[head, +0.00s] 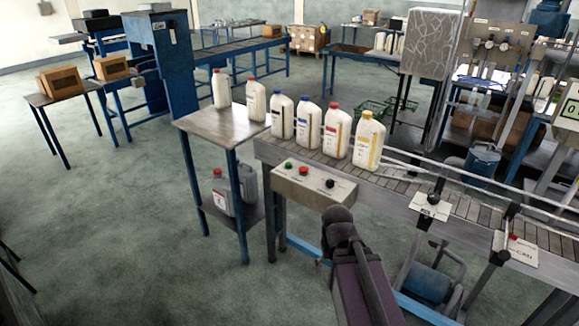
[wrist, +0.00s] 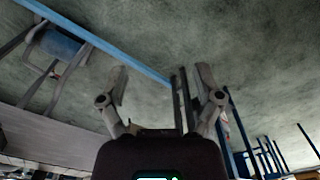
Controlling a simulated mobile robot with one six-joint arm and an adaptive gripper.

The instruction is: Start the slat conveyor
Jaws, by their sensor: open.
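The slat conveyor (head: 400,177) runs from the middle to the right in the head view, with several white bottles standing on its near-left end. A grey control box (head: 312,185) is fixed to its front side at that end. The box carries a green button (head: 289,166), a red button (head: 304,171) and a black knob (head: 330,183). My gripper (wrist: 162,80) is open and empty in the wrist view, with floor behind its fingers. My arm stands in front of the box in the head view, below the knob; the fingers cannot be made out there. The wrist view shows no buttons.
A small metal table (head: 222,124) with white bottles on top and a grey canister (head: 222,195) on its lower shelf adjoins the conveyor's left end. A blue motor (head: 428,283) sits under the conveyor. The floor (head: 150,230) at left is clear.

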